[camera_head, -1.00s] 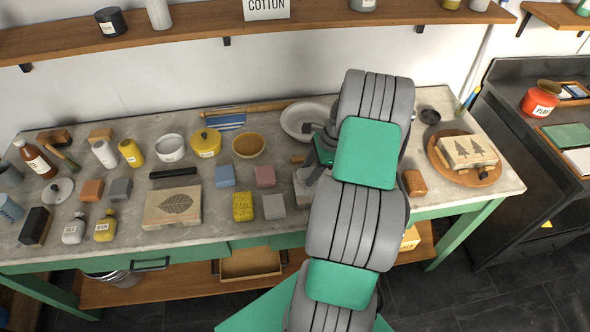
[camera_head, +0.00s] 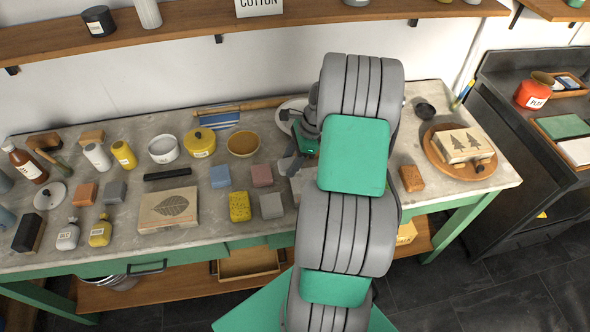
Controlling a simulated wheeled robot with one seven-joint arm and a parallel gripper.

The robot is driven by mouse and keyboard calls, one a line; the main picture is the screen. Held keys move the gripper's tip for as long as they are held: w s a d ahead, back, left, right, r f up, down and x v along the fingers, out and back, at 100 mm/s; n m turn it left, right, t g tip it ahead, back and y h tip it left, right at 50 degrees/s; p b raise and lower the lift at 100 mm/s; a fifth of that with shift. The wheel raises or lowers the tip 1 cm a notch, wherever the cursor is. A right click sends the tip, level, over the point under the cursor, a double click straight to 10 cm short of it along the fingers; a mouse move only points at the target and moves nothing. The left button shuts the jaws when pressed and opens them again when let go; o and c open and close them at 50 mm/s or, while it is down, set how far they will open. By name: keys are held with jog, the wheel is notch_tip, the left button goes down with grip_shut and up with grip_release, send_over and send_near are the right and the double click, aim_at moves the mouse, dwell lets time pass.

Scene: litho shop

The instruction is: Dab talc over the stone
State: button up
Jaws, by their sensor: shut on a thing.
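A pale stone with a leaf drawing (camera_head: 152,217) lies flat on the left half of the bench. Another pale stone with a tree drawing (camera_head: 455,150) lies on a round wooden board (camera_head: 436,164) at the bench's right end. My gripper (camera_head: 288,163) is low over the middle of the bench, right of the ochre bowl, apart from both stones. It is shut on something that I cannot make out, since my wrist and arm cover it. A pale block (camera_head: 299,188) shows partly just below it. I cannot tell which container holds talc.
Left of my gripper are an ochre bowl (camera_head: 243,145), a yellow pot (camera_head: 200,143), a yellow sponge (camera_head: 240,207) and several small blocks. A white dish (camera_head: 289,107) is partly hidden behind my wrist. A shelf (camera_head: 190,31) runs above the bench.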

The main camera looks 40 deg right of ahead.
aim_at(285, 164)
jog(key=shift+r, duration=1.65)
